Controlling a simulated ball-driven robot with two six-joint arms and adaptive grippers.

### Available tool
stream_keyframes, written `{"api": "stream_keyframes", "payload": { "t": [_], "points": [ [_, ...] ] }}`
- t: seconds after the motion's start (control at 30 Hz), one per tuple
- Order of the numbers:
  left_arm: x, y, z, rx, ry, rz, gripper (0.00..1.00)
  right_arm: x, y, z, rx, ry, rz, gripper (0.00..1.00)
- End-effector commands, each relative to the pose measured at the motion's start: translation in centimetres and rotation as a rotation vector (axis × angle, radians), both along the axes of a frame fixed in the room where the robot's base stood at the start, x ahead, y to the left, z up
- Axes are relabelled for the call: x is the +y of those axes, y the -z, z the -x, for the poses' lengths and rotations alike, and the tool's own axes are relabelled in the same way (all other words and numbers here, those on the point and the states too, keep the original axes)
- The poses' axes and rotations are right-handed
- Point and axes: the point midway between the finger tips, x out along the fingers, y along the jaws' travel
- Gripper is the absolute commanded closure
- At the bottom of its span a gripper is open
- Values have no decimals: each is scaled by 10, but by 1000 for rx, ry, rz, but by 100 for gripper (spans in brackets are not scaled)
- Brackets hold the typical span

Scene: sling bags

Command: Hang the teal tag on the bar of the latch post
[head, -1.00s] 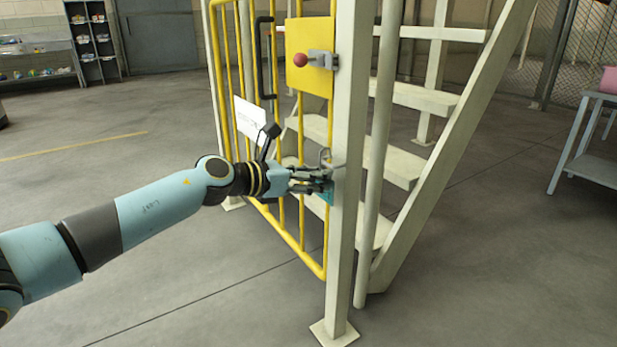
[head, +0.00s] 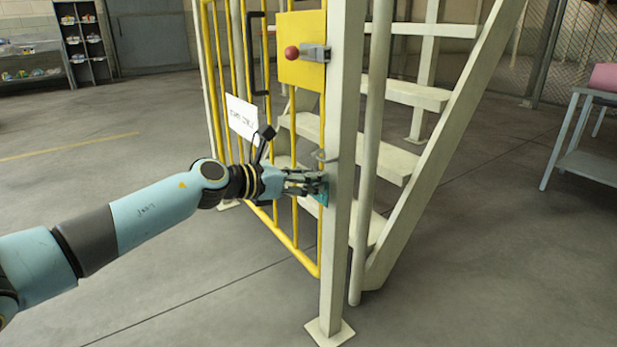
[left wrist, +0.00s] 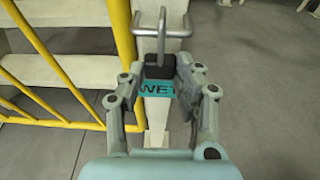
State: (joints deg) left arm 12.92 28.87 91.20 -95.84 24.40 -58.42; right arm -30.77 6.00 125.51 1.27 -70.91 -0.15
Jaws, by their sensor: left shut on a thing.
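In the head view my left gripper (head: 312,184) is against the near side of the pale latch post (head: 342,110), with a sliver of the teal tag (head: 323,197) showing. The post's metal bar (left wrist: 178,31) runs level above the tag, and the loop crosses it. I cannot tell whether the loop is around the bar or only in front. The bar also shows in the head view (head: 326,156). My right gripper is out of view.
A yellow gate (head: 270,212) stands left of the post, with a yellow latch plate and red knob (head: 292,53) higher up. A white sign (head: 243,118) hangs on the gate. Stairs (head: 386,160) rise behind.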

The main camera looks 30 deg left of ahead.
Motion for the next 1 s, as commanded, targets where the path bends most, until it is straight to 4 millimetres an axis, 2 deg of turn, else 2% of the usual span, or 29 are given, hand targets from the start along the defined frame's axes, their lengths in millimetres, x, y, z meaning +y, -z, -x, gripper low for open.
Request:
{"api": "stream_keyframes", "payload": {
  "t": [0.1,0.37,0.4,0.5,0.6,0.77,0.93,1.0],
  "points": [
    [0,7,0,1,0,0,100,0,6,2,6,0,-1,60],
    [0,6,0,-1,0,-1,100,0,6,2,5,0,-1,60],
    [0,6,0,-1,0,-1,66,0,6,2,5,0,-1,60],
    [0,6,0,0,0,-1,52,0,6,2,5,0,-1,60],
    [0,6,0,0,0,-1,41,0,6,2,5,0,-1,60],
    [0,6,0,0,0,-1,41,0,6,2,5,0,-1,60],
    [0,6,0,0,0,0,22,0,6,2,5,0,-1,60],
    [0,6,0,0,0,0,22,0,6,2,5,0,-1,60]
  ]
}}
